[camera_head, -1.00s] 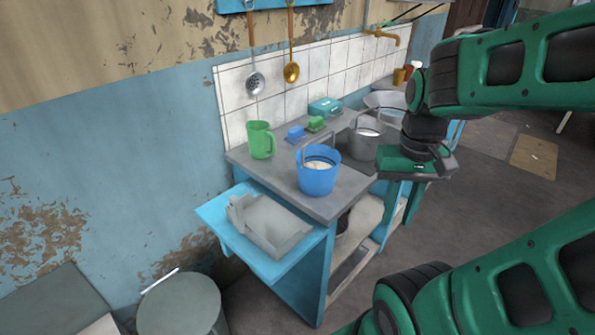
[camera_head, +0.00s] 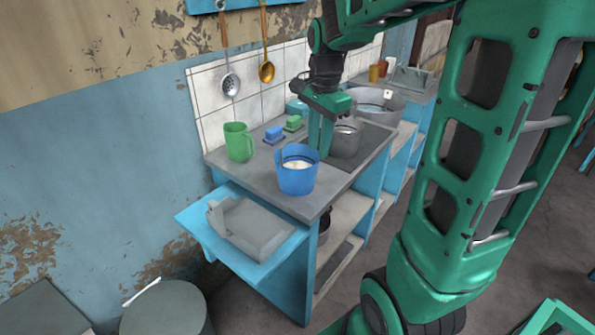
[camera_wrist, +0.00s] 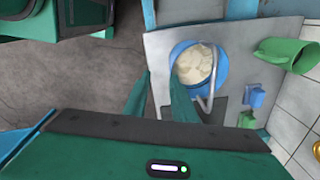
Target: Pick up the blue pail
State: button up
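The blue pail (camera_head: 297,177) stands upright on the grey counter near its front corner, with white contents inside. In the wrist view the pail (camera_wrist: 222,72) shows from above, with its metal handle arching over the right side. My gripper (camera_head: 320,140) points down at the pail's back right edge in the head view. In the wrist view my gripper (camera_wrist: 158,92) has its two green fingers apart. One finger overlaps the pail's near left rim in the picture and the other is left of the pail. Whether a finger touches the pail cannot be told. Nothing is held.
A green mug (camera_head: 238,143), a blue sponge-like block (camera_head: 274,134) and a green one (camera_head: 293,123) stand behind the pail. A grey metal pot (camera_head: 345,142) is close on the right.

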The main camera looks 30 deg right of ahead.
jog(key=shift+m, duration=0.8)
jog(key=w, duration=0.4)
jog(key=shift+a+f, duration=0.35)
send_over(306, 176)
notch_tip(306, 176, down, 5)
jog(key=shift+w+d+r, duration=0.1)
jog(key=shift+w, duration=0.05)
jog(key=shift+f, duration=2.8)
grip_shut()
jog(key=shift+r, duration=0.1)
